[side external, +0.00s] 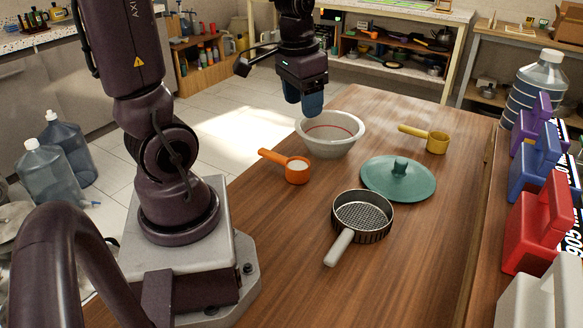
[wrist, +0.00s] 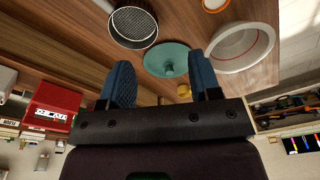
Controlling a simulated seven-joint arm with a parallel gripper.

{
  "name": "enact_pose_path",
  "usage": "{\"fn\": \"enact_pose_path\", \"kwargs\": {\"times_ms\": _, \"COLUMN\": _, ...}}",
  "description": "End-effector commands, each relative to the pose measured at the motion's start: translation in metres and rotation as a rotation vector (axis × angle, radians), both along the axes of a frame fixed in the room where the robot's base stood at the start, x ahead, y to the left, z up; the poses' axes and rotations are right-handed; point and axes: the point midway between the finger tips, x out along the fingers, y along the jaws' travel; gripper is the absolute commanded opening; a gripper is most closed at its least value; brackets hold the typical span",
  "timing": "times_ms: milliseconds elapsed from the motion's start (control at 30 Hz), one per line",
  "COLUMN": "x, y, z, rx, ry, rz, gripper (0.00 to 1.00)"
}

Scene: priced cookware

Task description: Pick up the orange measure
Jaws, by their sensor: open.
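The orange measure (side external: 292,166) lies on the wooden table (side external: 300,232) in the side external view, its handle pointing up and left. Its cup looks pale inside. My gripper (side external: 305,104) is held above the table, by the back rim of the white bowl in that picture, beyond the orange measure and apart from it. In the wrist view my gripper (wrist: 164,84) shows two blue fingers spread wide with nothing between them.
A white bowl (side external: 330,145) stands just behind the measure. A teal lid (side external: 398,181), a strainer pan (side external: 362,212) and a yellow measure (side external: 437,143) sit to its right. Coloured boxes (side external: 541,222) line the right edge. The front table area is clear.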

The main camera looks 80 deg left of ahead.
Motion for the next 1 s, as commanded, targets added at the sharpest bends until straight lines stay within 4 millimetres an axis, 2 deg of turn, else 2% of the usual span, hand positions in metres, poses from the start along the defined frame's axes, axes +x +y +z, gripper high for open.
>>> {"fn": "enact_pose_path", "kwargs": {"times_ms": 33, "x": 0.0, "y": 0.022, "z": -0.015, "rx": -0.016, "ry": 0.04, "rz": -0.009, "gripper": 0.57}}
{"fn": "enact_pose_path", "kwargs": {"times_ms": 167, "x": -0.003, "y": 0.074, "z": -0.053, "rx": -0.052, "ry": 0.104, "rz": -0.125, "gripper": 0.57}}
{"fn": "enact_pose_path", "kwargs": {"times_ms": 300, "x": -0.017, "y": 0.128, "z": -0.1, "rx": -0.089, "ry": 0.141, "rz": -0.349, "gripper": 0.57}}
{"fn": "enact_pose_path", "kwargs": {"times_ms": 400, "x": -0.022, "y": 0.155, "z": -0.124, "rx": -0.085, "ry": 0.139, "rz": -0.561, "gripper": 0.57}}
{"fn": "enact_pose_path", "kwargs": {"times_ms": 467, "x": -0.019, "y": 0.166, "z": -0.131, "rx": -0.066, "ry": 0.131, "rz": -0.695, "gripper": 0.57}}
{"fn": "enact_pose_path", "kwargs": {"times_ms": 567, "x": -0.01, "y": 0.177, "z": -0.127, "rx": -0.012, "ry": 0.117, "rz": -0.896, "gripper": 0.57}}
{"fn": "enact_pose_path", "kwargs": {"times_ms": 700, "x": -0.007, "y": 0.18, "z": -0.125, "rx": 0.019, "ry": 0.113, "rz": -1.066, "gripper": 0.57}}
{"fn": "enact_pose_path", "kwargs": {"times_ms": 867, "x": -0.007, "y": 0.179, "z": -0.136, "rx": 0.021, "ry": 0.113, "rz": -1.125, "gripper": 0.57}}
{"fn": "enact_pose_path", "kwargs": {"times_ms": 1000, "x": -0.007, "y": 0.179, "z": -0.163, "rx": 0.018, "ry": 0.114, "rz": -1.124, "gripper": 0.57}}
